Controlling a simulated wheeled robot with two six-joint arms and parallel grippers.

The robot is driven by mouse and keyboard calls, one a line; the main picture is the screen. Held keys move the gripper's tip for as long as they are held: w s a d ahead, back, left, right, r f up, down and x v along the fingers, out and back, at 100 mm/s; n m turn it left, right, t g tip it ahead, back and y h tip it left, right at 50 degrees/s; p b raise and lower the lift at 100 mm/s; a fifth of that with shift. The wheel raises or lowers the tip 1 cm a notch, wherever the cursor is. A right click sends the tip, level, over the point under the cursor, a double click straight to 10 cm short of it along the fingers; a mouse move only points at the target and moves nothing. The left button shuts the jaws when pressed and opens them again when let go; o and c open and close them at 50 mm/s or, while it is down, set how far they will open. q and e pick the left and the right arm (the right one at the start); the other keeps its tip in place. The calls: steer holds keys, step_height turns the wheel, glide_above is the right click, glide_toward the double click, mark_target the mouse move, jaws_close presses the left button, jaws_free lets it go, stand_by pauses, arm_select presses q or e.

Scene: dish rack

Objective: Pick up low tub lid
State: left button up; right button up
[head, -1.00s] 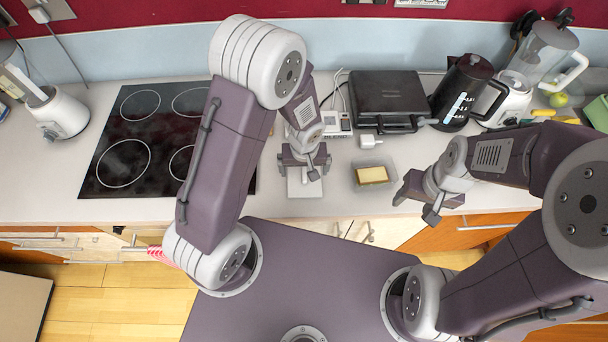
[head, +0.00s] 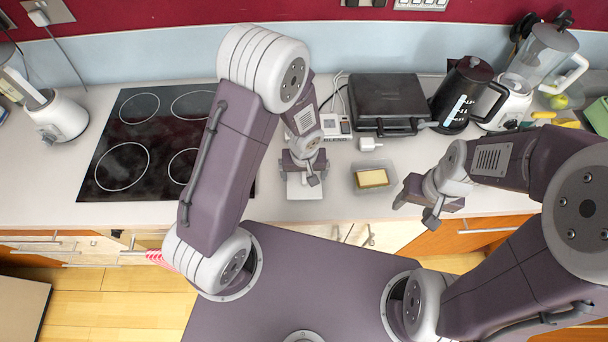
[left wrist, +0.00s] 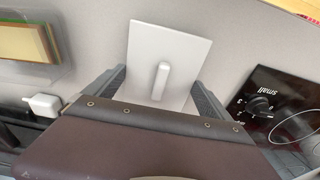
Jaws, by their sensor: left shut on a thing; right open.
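The low tub lid is a flat, pale grey-white rectangle with a small raised bar handle; it shows in the head view (head: 304,190) under my left gripper (head: 304,171), near the counter's front edge. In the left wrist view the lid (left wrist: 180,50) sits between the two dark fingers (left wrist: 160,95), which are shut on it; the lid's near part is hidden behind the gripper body. I cannot tell whether it is clear of the counter. My right gripper (head: 418,205) is open and empty at the right, over the counter's front edge.
A clear tub (head: 374,189) holding a yellow block stands right of the lid. A black hob (head: 125,160) lies to the left. A black grill (head: 388,100), kettle (head: 463,95) and white plug (head: 369,144) are behind. The counter between tub and grill is mostly clear.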

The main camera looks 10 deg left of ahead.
mark_target(306, 173)
arm_select(q)
steer(key=r, duration=0.3)
steer(key=shift+w+d+r+p, duration=0.2)
steer(key=shift+d+r+p, duration=0.05)
steer(key=shift+d+p, duration=0.05)
steer(key=w+d+r+b, duration=0.1)
steer(key=w+d+r, duration=0.5)
steer(key=d, duration=0.3)
steer(key=shift+r+b, duration=0.15)
steer(key=shift+b, duration=0.15)
